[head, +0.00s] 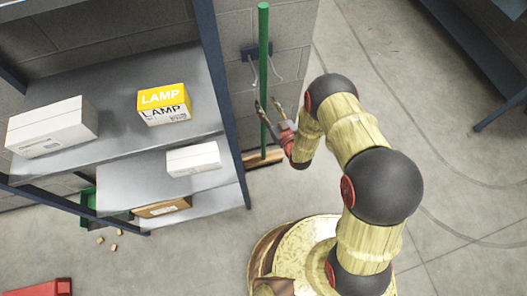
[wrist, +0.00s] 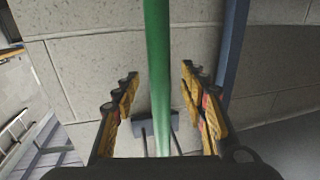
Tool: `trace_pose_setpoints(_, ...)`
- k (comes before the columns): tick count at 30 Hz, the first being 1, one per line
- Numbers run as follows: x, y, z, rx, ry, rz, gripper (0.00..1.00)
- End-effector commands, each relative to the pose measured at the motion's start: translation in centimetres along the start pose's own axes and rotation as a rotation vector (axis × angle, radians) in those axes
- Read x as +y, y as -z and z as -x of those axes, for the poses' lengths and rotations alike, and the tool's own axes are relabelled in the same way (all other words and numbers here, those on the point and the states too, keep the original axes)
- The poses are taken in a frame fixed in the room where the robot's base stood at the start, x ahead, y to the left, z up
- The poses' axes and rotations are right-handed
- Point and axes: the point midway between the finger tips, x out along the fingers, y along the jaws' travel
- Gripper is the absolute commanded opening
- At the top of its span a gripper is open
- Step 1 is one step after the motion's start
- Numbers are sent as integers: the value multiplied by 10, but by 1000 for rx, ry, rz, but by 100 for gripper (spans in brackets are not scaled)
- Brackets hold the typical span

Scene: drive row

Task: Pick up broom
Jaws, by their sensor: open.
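The broom (head: 263,60) stands upright against the grey block wall, its green handle in a dark wall holder (head: 257,51) with thin hooks. Its wide brown head (head: 262,158) rests at the floor by the shelf post. My gripper (head: 267,108) is open at the handle's lower half. In the wrist view the green handle (wrist: 158,70) runs down between the two open fingers (wrist: 160,105), with a gap on each side. The handle's lowest part in that view is hidden behind my gripper's body.
A metal shelf rack stands left of the broom, its blue post (head: 224,90) close to the handle. It holds a yellow lamp box (head: 163,103) and white boxes (head: 52,127). A green crate (head: 90,207) and a red box (head: 38,287) are low at left.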

Motion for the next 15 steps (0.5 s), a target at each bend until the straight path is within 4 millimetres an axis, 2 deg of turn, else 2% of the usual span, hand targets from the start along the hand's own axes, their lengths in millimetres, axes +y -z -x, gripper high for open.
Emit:
trace_pose_setpoints(1, 0, -3, -9, 2, 2, 1, 43)
trace_pose_setpoints(6, 0, -2, -27, 0, 1, 1, 43)
trace_pose_setpoints(15, 0, -1, -30, -2, 0, 0, 42)
